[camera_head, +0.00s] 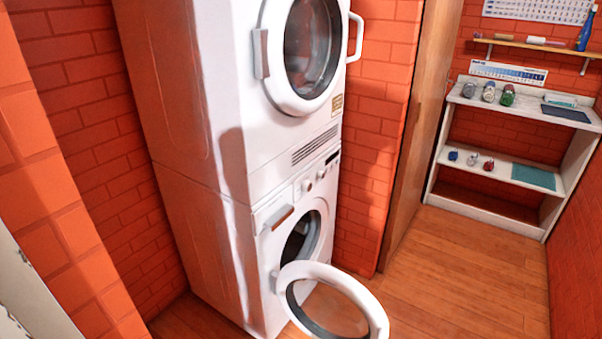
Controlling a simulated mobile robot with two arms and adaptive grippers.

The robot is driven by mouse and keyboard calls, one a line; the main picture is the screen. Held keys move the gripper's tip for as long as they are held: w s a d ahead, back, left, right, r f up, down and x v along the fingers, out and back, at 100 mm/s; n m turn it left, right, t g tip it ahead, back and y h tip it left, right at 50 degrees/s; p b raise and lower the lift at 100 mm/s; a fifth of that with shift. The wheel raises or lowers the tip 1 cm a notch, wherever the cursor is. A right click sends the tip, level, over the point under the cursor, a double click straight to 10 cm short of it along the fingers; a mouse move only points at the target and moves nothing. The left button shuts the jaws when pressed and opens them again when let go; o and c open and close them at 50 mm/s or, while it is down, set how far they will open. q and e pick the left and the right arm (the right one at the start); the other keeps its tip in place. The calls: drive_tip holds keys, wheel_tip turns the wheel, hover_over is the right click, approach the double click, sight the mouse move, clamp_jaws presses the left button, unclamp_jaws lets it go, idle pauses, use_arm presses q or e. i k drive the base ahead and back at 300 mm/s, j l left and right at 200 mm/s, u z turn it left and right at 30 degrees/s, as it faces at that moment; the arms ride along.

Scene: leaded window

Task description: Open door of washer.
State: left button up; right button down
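A white washer (262,270) stands at the bottom of a stack against the brick wall. Its round door (378,310) is swung out to the right, away from the front, and the dark drum opening (297,240) shows. The door's lower edge is cut off by the bottom of the head view. A white dryer-like machine (190,80) sits on top of the washer. Its round door (268,55) lies against its front and looks shut, with a handle (357,38) at the right. Neither of my grippers is in view.
The wooden floor (470,280) to the right of the washer is clear. A white shelf unit (487,207) with jars stands at the back right. A wooden panel (420,120) and brick walls border the space. A pale edge (30,285) shows at lower left.

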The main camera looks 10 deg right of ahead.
sight(375, 320)
drive_tip(key=i+l+u, duration=0.4)
drive_tip(key=l, duration=0.15)
drive_tip(key=l+u, duration=0.2)
drive_tip(key=i+l+u, duration=0.15)
drive_tip(key=l, duration=0.3)
